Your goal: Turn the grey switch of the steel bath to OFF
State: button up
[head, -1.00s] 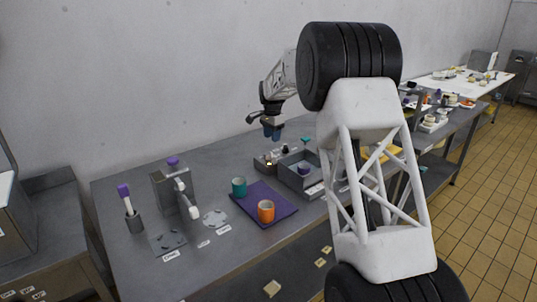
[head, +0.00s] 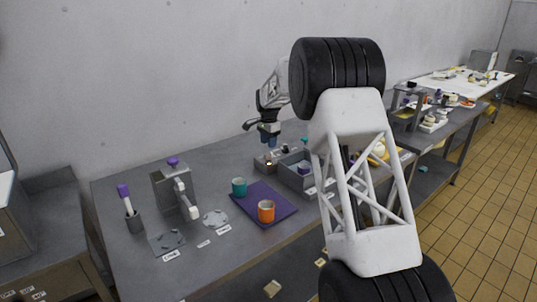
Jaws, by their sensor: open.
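The steel bath (head: 288,178) is a grey open box at the middle of the table, with a purple item (head: 303,168) inside. A small grey box (head: 262,165) with a little pale knob or lamp adjoins its left back side. I cannot make out which part is the grey switch or how it is set. My gripper (head: 270,141) is open and points down with blue fingertips. It appears above and just behind the small box, apart from it. My own arm hides the bath's right side.
A purple mat (head: 254,199) holds a teal cup (head: 239,187) and an orange cup (head: 266,211). A grey dispenser (head: 172,190) and a holder with a purple-topped brush (head: 130,208) stand at left. A second table with wares lies at far right.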

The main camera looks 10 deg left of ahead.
aim_at(269, 157)
jog(key=shift+f, duration=2.95)
grip_shut()
